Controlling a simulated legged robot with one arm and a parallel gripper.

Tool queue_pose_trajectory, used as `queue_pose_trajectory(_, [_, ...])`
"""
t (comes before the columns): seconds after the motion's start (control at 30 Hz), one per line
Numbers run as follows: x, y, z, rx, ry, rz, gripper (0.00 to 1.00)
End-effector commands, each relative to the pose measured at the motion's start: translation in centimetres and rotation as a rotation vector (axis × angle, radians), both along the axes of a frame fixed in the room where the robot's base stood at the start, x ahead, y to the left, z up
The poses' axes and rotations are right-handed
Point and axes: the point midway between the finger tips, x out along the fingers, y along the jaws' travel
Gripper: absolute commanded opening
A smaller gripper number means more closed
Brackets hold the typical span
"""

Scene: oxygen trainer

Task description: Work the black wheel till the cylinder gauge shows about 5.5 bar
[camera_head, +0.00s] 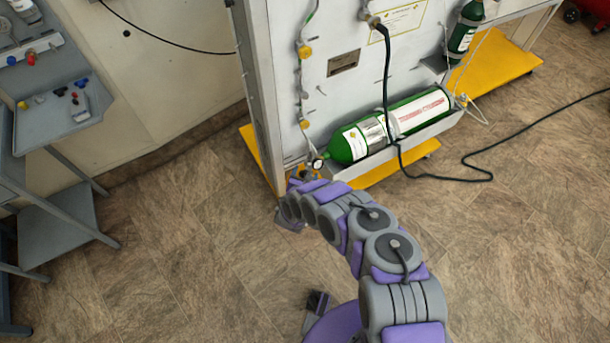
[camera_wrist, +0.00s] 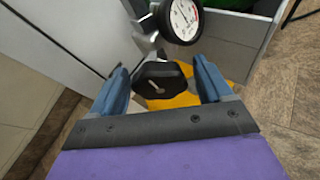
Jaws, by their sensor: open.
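The black wheel (camera_wrist: 160,82) sits in the wrist view between the two blue fingers of my gripper (camera_wrist: 162,80). My gripper is open, with a gap to the wheel on both sides. The white round cylinder gauge (camera_wrist: 185,18) is just above the wheel, cut by the top edge; its reading is too small to tell. In the head view the gauge (camera_head: 317,164) sits at the left end of the green cylinder (camera_head: 385,126), which lies on its side in a grey tray. My gripper (camera_head: 302,174) is just below the gauge there, and the wheel cannot be made out.
The grey panel (camera_head: 345,65) stands behind the cylinder on a yellow base (camera_head: 400,164). A black hose (camera_head: 387,75) hangs in front of the cylinder and runs over the floor. A grey trolley (camera_head: 62,225) stands at left. The floor between trolley and panel is clear.

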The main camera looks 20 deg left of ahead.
Motion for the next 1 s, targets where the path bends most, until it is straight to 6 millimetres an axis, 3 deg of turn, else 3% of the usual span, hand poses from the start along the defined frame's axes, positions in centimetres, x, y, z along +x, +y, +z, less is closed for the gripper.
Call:
queue_pose_trajectory(0.07, [0.00, 0.00, 0.00, 0.000, 0.000, 0.000, 0.73])
queue_pose_trajectory(0.53, [-0.04, 0.01, -0.01, 0.000, 0.001, 0.000, 0.28])
queue_pose_trajectory(1.0, [-0.11, 0.04, -0.06, -0.121, -0.001, 0.002, 0.28])
